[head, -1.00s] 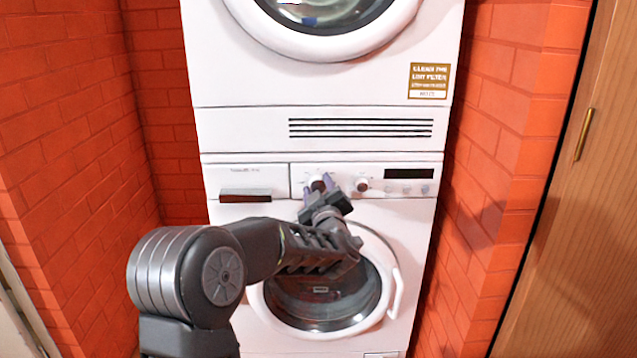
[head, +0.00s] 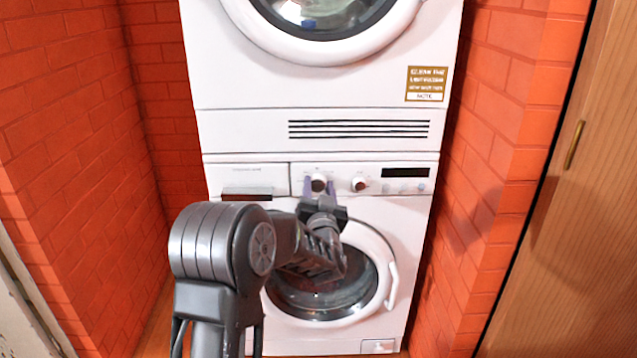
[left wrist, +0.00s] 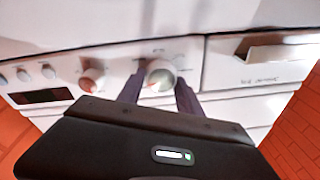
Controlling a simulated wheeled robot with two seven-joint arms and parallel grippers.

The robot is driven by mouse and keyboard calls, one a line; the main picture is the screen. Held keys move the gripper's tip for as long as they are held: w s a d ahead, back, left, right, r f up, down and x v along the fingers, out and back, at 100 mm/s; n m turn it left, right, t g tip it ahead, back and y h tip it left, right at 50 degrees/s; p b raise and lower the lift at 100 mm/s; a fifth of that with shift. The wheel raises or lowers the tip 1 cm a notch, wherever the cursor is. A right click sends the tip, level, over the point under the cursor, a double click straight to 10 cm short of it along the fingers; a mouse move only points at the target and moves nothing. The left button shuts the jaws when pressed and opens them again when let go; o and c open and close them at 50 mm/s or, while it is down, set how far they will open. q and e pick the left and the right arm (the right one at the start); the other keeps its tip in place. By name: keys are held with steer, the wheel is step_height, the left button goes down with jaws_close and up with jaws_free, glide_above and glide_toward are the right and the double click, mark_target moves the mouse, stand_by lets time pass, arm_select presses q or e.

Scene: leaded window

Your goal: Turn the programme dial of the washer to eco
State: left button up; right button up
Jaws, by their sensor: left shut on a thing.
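The washer (head: 230,240) is the lower white machine, with a control panel along its top. My left gripper (head: 319,186) is at the left of two round knobs on that panel, its two purple fingers on either side of it. In the left wrist view the fingers (left wrist: 158,84) are shut on this knob (left wrist: 160,75), which I take to be the programme dial. The other knob (head: 360,184) is free, just to the right in the head view; it also shows in the left wrist view (left wrist: 92,80). The dial markings are too small to read. My right gripper is not in view.
A dryer (head: 240,60) is stacked above the washer. The panel also has a drawer (head: 247,190), a dark display (head: 405,172) and small buttons. Red brick walls (head: 70,130) close in both sides; a wooden door (head: 560,200) stands at right.

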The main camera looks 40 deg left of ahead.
arm_select(q)
steer(key=shift+m+h+p, duration=0.3)
steer(key=shift+m+p, duration=0.25)
steer(key=shift+m, duration=1.05)
steer(key=o, duration=1.4)
steer(key=shift+c, duration=0.2)
steer(key=v, duration=0.7)
steer(key=shift+s+d+f+p, duration=0.25)
steer(key=shift+s+p, duration=0.1)
steer(key=shift+p, duration=0.1)
